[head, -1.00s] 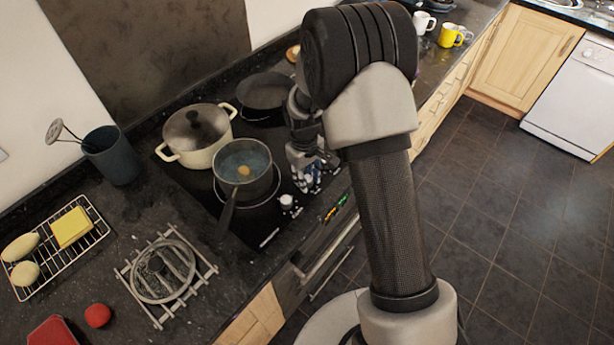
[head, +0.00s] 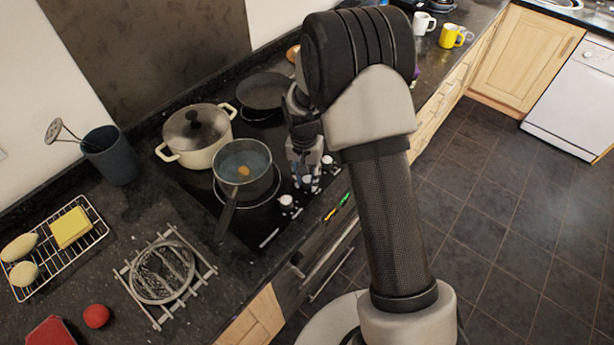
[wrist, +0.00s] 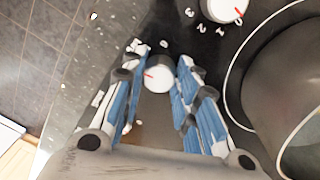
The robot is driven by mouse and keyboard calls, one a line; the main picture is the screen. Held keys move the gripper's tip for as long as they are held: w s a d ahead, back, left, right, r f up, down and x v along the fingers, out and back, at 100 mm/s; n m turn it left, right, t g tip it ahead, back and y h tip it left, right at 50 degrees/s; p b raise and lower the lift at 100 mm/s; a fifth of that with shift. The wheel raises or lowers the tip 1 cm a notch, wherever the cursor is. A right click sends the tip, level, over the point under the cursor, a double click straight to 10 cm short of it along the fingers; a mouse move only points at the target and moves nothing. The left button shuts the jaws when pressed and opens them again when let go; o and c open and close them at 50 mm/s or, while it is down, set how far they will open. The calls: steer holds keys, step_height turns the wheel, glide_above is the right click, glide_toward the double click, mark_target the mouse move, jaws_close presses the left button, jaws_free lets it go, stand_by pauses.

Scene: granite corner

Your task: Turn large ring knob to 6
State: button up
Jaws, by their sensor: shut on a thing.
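A round white knob with a red pointer mark (wrist: 158,76) sits on the black hob. My gripper (wrist: 160,62) has its blue-and-grey fingers on either side of this knob, shut on it. In the wrist view the red mark points to the left, and small white digits are printed around the knob, partly hidden by the fingers. In the head view my gripper (head: 306,182) reaches down at the hob's front edge and largely hides the held knob. I cannot tell from the markings which ring this knob serves.
A second white knob (wrist: 224,8) is close by, also seen in the head view (head: 287,203). A saucepan of water (head: 243,168) stands beside my gripper. A lidded cream pot (head: 197,150) and a dark frying pan (head: 263,95) stand farther back.

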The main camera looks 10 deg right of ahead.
mark_target(307, 177)
steer(key=m, duration=1.1)
steer(key=shift+y, duration=0.3)
steer(key=shift+m+p, duration=0.4)
steer(key=shift+m, duration=1.3)
steer(key=o, duration=1.1)
steer(key=shift+w+d+r, duration=0.1)
steer(key=shift+w+r, duration=0.05)
steer(key=shift+r, duration=2.85)
steer(key=shift+w+r, duration=0.15)
steer(key=shift+r, duration=2.85)
